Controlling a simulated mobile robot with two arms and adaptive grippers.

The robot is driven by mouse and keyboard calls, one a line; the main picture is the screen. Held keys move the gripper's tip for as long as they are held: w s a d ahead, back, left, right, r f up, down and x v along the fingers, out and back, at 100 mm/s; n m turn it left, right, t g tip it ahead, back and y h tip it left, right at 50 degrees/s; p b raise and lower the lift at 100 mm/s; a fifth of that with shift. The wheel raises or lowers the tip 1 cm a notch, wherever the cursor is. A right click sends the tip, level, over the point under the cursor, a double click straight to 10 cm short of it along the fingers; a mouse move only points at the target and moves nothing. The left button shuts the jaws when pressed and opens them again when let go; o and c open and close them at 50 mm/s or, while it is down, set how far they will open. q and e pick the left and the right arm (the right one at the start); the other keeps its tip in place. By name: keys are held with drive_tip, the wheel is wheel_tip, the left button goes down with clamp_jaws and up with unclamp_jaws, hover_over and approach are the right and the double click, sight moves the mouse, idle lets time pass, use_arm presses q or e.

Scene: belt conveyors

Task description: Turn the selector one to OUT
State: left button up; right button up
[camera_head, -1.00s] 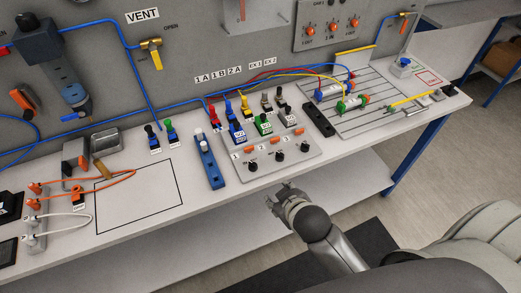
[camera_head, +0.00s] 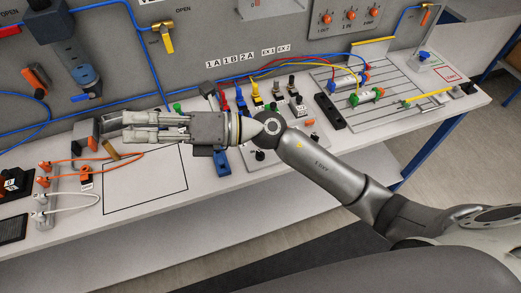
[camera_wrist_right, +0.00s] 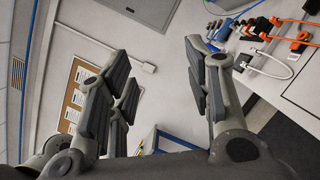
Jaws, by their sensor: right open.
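Black knobs stand along the front of the grey selector panel; in the head view the leftmost knob (camera_head: 260,157) shows just below my right wrist, and the rightmost knob (camera_head: 314,138) stands to its right. My arm hides the middle knob and the number labels there. I cannot read which way the leftmost knob points. My right gripper (camera_head: 128,128) reaches left over the bench, well left of the knobs, open and empty. Its spread fingers also show in the right wrist view (camera_wrist_right: 160,95). My left gripper is out of view.
Orange lamps or buttons (camera_head: 350,15) marked with OUT and IN sit on the wall panel. A blue block (camera_head: 222,163) lies under my wrist. Coloured connectors (camera_head: 255,91) stand behind it. Orange cables (camera_head: 100,162) lie at left. The outlined square (camera_head: 145,187) is clear.

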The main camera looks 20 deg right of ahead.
wheel_tip(320, 180, down, 6)
drive_tip(key=s+n+g+h, duration=0.1)
drive_tip(key=n+g+h, duration=0.3)
drive_tip(key=n, duration=0.1)
drive_tip(key=n+h, duration=0.3)
drive_tip(key=h, duration=1.3)
approach(260, 153)
drive_tip(key=shift+t, duration=0.4)
drive_tip(key=f+p, duration=0.1)
drive_tip(key=f, duration=0.3)
drive_tip(key=f+p, duration=0.2)
drive_tip(key=f, duration=0.2)
drive_tip(key=shift+s+d, duration=0.15)
drive_tip(key=shift+d, duration=0.05)
drive_tip(key=shift+f, duration=0.75)
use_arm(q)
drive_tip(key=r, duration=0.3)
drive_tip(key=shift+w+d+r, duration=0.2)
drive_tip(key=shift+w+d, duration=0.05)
use_arm(e)
drive_tip(key=shift+c, duration=0.3)
clamp_jaws()
